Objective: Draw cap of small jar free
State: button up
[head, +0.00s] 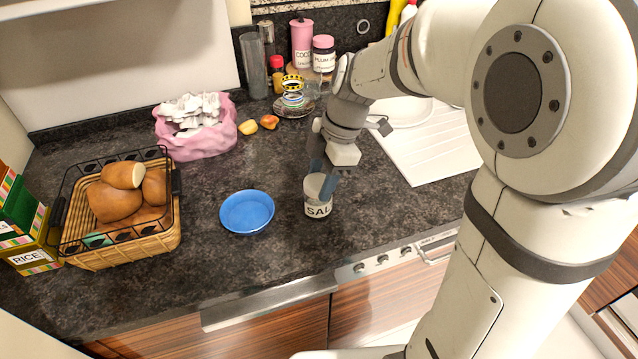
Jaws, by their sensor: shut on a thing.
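The small jar (318,209) stands upright on the dark counter, right of the blue bowl. It has a white label with black letters starting "SAL". Its pale cap (314,183) is at the top, partly hidden by the fingers. My gripper (322,181) points down from above, with its bluish fingers shut on the cap. I see no clear gap between cap and jar, but the fingers hide part of the join.
A blue bowl (247,212) sits close left of the jar. A wicker bread basket (125,247) and a pink bag (197,140) are farther left. Several jars and a glass stand at the back. The white sink drainer (425,150) is to the right. The counter's front edge is near.

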aim_at(321, 180)
jog(key=c, duration=0.3)
jog(key=shift+c, duration=0.2)
jog(key=shift+r, duration=0.15)
jog(key=shift+r+p, duration=0.75)
jog(key=shift+r, duration=0.35)
jog(key=shift+r+p, duration=1.15)
jog(key=shift+r, duration=0.85)
